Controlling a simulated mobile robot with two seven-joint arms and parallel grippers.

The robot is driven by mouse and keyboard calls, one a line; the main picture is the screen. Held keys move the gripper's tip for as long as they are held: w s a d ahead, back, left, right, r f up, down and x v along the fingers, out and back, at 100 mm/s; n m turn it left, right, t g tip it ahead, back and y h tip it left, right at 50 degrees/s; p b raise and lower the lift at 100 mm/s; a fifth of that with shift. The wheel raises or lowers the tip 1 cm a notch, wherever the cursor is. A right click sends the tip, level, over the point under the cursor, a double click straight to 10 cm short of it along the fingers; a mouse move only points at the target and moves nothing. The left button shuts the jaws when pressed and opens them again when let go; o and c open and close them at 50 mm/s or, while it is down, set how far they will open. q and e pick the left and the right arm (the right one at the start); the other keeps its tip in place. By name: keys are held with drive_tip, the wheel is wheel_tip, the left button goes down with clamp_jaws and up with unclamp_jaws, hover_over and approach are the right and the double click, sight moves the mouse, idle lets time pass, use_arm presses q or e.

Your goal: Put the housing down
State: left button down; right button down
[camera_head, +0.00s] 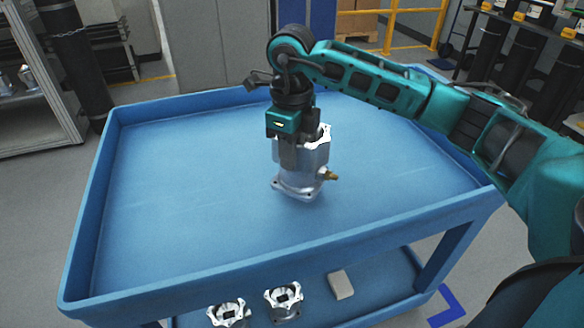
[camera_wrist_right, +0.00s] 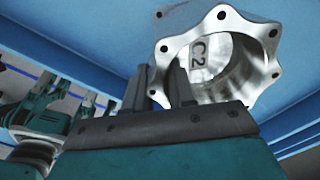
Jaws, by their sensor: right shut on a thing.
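A silvery machined housing (camera_head: 303,165) with a flanged base and a small brass fitting is upright at the middle of the blue cart's top tray (camera_head: 180,190). I cannot tell whether its base touches the tray. My right gripper (camera_head: 292,160) comes down from above and is shut on the housing's wall near the rim. In the right wrist view the housing (camera_wrist_right: 262,62) shows its scalloped rim, open bore and a "C2" mark inside. The right gripper's fingers (camera_wrist_right: 168,88) are at the wall, one of them partly hidden. My left gripper is not in view.
The top tray is otherwise clear, with raised walls all round. On the lower shelf are two more housings (camera_head: 284,300) (camera_head: 229,314) and a pale block (camera_head: 341,285). A shelf rack (camera_head: 40,80) stands at the left and yellow railings (camera_head: 395,30) stand behind.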

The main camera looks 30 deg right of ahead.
drive_tip(key=shift+f, duration=2.05)
drive_tip(key=c, duration=0.9)
unclamp_jaws()
drive_tip(key=shift+c, duration=0.2)
wheel_tip(320, 180, up, 12)
drive_tip(key=shift+a+r+p, duration=0.1)
drive_tip(key=shift+p, duration=0.25)
